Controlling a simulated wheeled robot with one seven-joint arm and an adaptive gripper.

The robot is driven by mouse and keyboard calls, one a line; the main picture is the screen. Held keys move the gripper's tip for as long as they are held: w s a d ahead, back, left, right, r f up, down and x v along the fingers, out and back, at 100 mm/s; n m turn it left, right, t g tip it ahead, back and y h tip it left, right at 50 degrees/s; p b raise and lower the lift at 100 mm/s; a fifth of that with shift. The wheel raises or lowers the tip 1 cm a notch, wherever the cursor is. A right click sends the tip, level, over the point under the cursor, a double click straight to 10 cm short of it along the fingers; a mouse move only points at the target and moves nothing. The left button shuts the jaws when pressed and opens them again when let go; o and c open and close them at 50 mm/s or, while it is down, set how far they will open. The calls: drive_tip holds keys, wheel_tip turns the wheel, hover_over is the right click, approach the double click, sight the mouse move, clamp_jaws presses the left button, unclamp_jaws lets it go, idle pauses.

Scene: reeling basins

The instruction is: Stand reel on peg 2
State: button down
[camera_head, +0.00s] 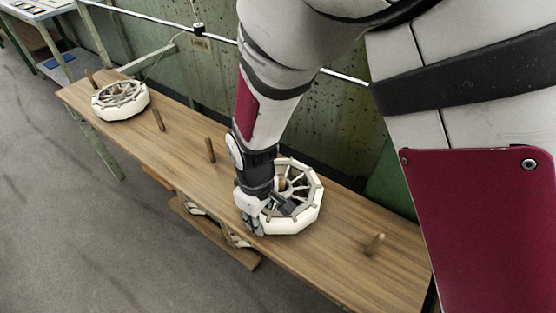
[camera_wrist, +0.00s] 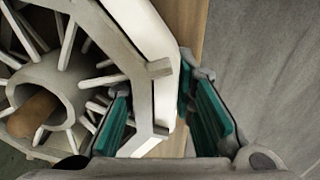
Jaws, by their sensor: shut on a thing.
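A white many-sided spoked reel (camera_head: 309,210) lies flat at the middle right of the wooden bench. My gripper (camera_head: 266,217) is shut on its near rim, one finger inside the rim and one outside. In the wrist view the rim of the reel (camera_wrist: 150,40) passes between the green-padded fingers (camera_wrist: 162,112). A brown wooden peg end (camera_wrist: 35,115) shows inside the hub. I cannot tell whether the reel rests fully on the bench. No number shows on any peg.
A second reel (camera_head: 120,101) lies at the bench's far left end. Bare pegs stand at the far end (camera_head: 90,77), between the reels (camera_head: 158,119) (camera_head: 210,149), and at the right (camera_head: 375,243). A green wall and a rail run behind the bench (camera_head: 340,262).

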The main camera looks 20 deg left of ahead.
drive_tip(key=c, duration=1.3)
unclamp_jaws()
wheel_tip(320, 180, up, 12)
drive_tip(key=shift+f, duration=0.1)
drive_tip(key=s+d+r+m, duration=0.1)
drive_tip(key=d+r+m, duration=0.2)
drive_tip(key=d+r, duration=0.5)
drive_tip(key=s+d+r+m, duration=0.1)
drive_tip(key=d+r+m, duration=0.35)
drive_tip(key=d, duration=0.85)
drive_tip(key=s+d+r+m, duration=0.3)
drive_tip(key=s+d+m, duration=0.4)
drive_tip(key=s+d, duration=0.65)
drive_tip(key=r+t+p, duration=0.1)
drive_tip(key=r+p, duration=0.6)
drive_tip(key=r+t+p, duration=0.1)
drive_tip(key=r+p, duration=0.6)
drive_tip(key=a+r+t+p, duration=0.1)
drive_tip(key=r+t+p, duration=0.1)
drive_tip(key=r+p, duration=0.4)
drive_tip(key=shift+p+v, duration=0.4)
drive_tip(key=shift+v, duration=0.6)
